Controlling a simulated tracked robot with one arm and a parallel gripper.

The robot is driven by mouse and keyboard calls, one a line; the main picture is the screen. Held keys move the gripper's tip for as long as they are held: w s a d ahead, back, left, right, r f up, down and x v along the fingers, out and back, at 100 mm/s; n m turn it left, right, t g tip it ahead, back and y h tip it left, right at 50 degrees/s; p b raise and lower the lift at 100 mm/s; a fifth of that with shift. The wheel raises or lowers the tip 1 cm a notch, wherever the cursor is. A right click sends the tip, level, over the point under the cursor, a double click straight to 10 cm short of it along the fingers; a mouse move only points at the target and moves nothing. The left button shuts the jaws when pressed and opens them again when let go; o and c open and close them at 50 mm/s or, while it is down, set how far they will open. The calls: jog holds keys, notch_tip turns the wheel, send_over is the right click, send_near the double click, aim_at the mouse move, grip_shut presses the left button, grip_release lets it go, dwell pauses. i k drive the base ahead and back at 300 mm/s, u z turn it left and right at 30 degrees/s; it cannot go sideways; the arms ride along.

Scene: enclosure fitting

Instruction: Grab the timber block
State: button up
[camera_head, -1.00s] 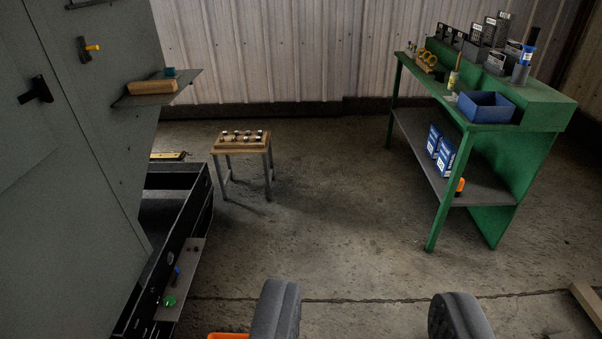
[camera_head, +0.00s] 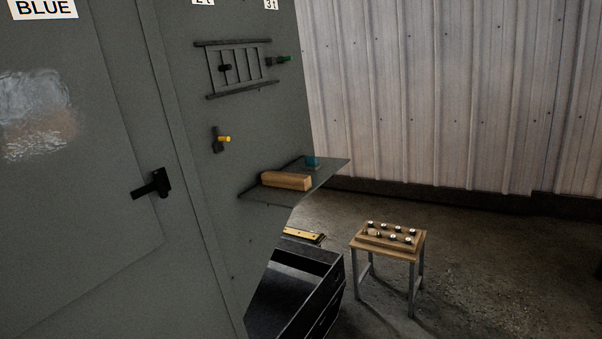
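The timber block (camera_head: 287,181) is a light brown wooden bar. It lies on a dark shelf (camera_head: 328,172) that sticks out from the side of the grey cabinet, near the middle of the view. A small teal object (camera_head: 311,161) stands behind it on the same shelf. My gripper does not show in this view.
The grey enclosure (camera_head: 95,190) fills the left, with a black handle (camera_head: 152,185), a yellow-tipped knob (camera_head: 223,139) and a slatted panel (camera_head: 237,68). Below the shelf is a black open bin (camera_head: 305,262). A small wooden table (camera_head: 411,248) with several small pieces stands right of it.

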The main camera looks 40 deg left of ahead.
aim_at(295, 182)
jog(key=i, duration=3.3)
jog(key=u, duration=2.5)
